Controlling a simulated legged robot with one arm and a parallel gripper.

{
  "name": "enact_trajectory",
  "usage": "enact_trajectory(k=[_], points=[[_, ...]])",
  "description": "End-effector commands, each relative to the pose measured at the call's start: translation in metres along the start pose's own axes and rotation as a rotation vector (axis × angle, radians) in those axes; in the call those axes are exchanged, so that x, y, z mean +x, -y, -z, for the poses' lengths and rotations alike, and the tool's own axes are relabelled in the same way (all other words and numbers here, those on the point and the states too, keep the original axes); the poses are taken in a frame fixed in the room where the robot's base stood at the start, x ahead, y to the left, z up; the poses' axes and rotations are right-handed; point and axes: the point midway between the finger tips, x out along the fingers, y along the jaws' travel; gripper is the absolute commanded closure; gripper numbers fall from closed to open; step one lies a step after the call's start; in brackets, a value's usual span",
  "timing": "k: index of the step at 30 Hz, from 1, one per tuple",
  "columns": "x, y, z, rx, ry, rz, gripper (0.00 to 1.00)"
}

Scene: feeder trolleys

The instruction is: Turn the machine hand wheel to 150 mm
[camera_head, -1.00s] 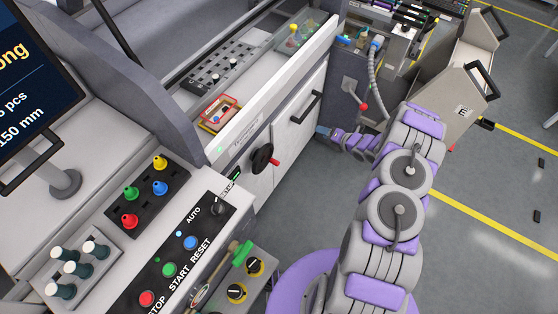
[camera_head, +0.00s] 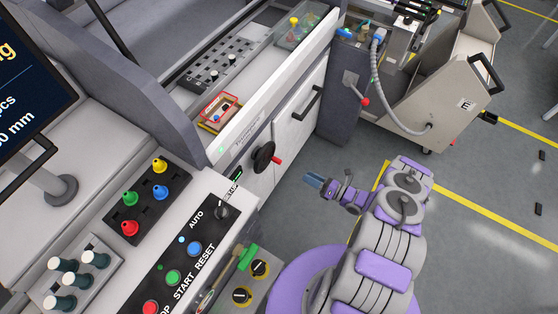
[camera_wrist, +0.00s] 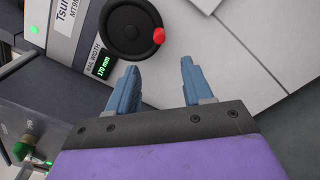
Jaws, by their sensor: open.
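The black hand wheel (camera_head: 262,158) with its red knob (camera_head: 277,160) is on the white machine front. In the wrist view the hand wheel (camera_wrist: 128,30) is at the top, its red knob (camera_wrist: 158,35) on its right side. A small green display (camera_wrist: 104,61) beside it seems to read 170 mm. My gripper (camera_head: 313,181) is open and empty, to the right of the wheel in the head view. In the wrist view my gripper (camera_wrist: 158,66) has its two blue-grey fingers apart below the wheel, with nothing between them.
A control panel (camera_head: 205,235) with coloured buttons stands at lower left. A white door with a black handle (camera_head: 306,104) is right of the wheel. A beige trolley (camera_head: 440,85) stands at upper right.

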Motion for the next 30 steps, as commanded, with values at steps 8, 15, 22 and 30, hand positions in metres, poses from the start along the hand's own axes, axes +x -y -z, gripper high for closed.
enact_trajectory(k=[8,15,22,30], points=[[0.056,-0.001,0.000,-0.001,-0.003,-0.004,0.49],[0.103,0.001,0.001,-0.003,-0.004,-0.003,0.49],[0.138,0.001,0.001,-0.001,-0.002,-0.001,0.49],[0.151,0.000,0.000,0.000,-0.001,0.001,0.49]])
